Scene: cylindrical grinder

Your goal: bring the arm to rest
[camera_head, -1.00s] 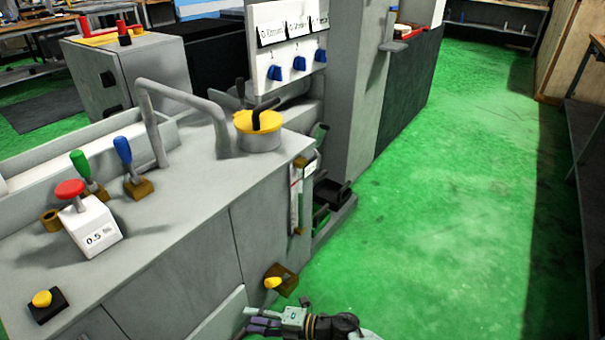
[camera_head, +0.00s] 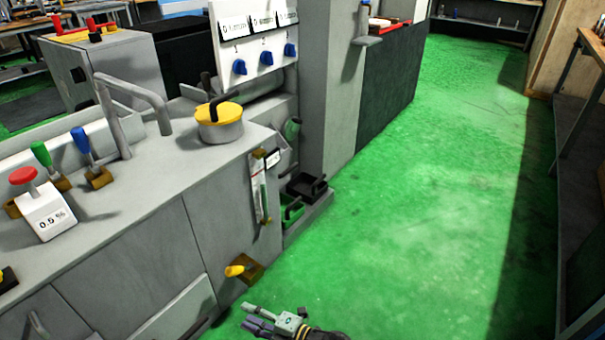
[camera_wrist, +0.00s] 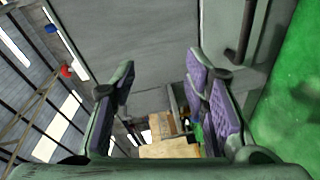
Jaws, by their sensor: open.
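My gripper (camera_head: 255,316) shows at the bottom of the head view, low in front of the grey machine and over the green floor. In the wrist view its two purple-padded fingers (camera_wrist: 165,95) stand apart with nothing between them. The grey cylindrical grinder (camera_head: 150,225) fills the left of the head view. Its yellow-handled lever (camera_head: 236,270) on a brown block is a little above and left of my gripper in the picture, apart from it. Most of my arm is out of the head view.
On the machine top are a red button on a white box (camera_head: 42,208), green and blue levers, and a yellow-lidded pot (camera_head: 220,122). A panel with blue knobs (camera_head: 256,40) stands behind. Green floor (camera_head: 420,200) is clear to the right; a dark bench (camera_head: 580,160) edges it.

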